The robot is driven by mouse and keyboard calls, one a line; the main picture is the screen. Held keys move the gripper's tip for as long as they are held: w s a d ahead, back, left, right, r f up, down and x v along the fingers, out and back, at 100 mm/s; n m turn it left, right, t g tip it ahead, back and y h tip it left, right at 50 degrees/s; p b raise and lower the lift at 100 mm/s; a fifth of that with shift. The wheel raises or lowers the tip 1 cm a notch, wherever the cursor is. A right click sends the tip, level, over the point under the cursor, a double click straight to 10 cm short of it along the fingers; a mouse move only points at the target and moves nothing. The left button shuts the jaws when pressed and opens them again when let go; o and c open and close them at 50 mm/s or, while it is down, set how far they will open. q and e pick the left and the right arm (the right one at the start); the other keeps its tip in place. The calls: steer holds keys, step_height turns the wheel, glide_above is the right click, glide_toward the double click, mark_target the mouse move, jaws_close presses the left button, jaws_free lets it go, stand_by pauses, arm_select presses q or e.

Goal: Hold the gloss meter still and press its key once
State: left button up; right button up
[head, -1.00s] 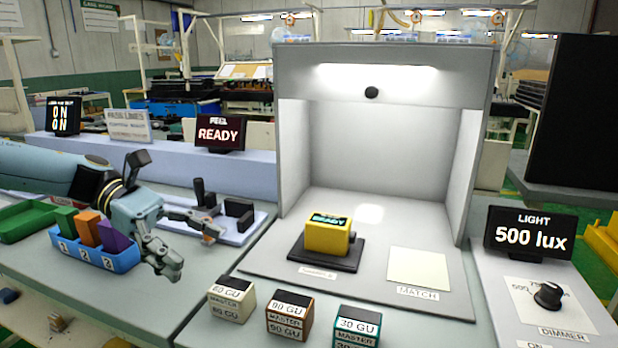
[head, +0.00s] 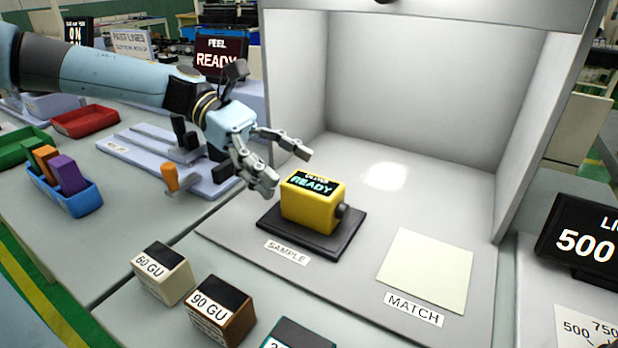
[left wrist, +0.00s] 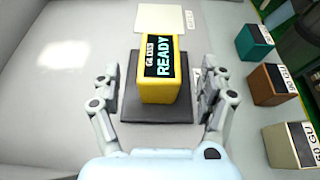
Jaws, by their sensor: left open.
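The gloss meter (head: 312,205) is a yellow box on a black plate (head: 300,237) at the SAMPLE label inside the light booth. Its top display reads GLOSS READY, and a dark round knob-like part (head: 342,211) sticks out of its right side. My left gripper (head: 288,167) is open and empty, just to the left of the meter in the head view. In the left wrist view the meter (left wrist: 159,70) lies ahead, between the lines of the two open fingers (left wrist: 160,98), with no finger seen touching it. My right gripper is not in view.
Gloss blocks marked 60 GU (head: 163,274) and 90 GU (head: 221,311) stand in front of the booth, with a teal one (head: 297,333) beside them. A pale MATCH card (head: 426,270) lies right of the meter. The booth side wall (head: 548,120) rises at right.

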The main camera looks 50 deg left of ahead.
mark_target(302, 179)
arm_select(q)
steer(key=b+x, duration=0.2)
steer(key=x, duration=0.2)
steer(key=shift+w+d+f, duration=0.1)
steer(key=shift+d+f, duration=0.1)
steer(key=shift+f, duration=0.05)
steer(key=shift+w+d+f+b, duration=0.15)
steer(key=shift+d+b, duration=0.15)
steer(key=shift+d, duration=0.2)
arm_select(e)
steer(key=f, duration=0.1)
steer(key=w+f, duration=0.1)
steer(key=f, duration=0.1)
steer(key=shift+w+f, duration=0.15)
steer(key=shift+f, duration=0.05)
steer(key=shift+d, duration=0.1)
arm_select(q)
steer(key=c, duration=0.4)
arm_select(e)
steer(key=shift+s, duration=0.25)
arm_select(q)
steer(key=c, duration=1)
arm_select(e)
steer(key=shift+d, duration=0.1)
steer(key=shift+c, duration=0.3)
arm_select(q)
steer(key=shift+c, duration=0.2)
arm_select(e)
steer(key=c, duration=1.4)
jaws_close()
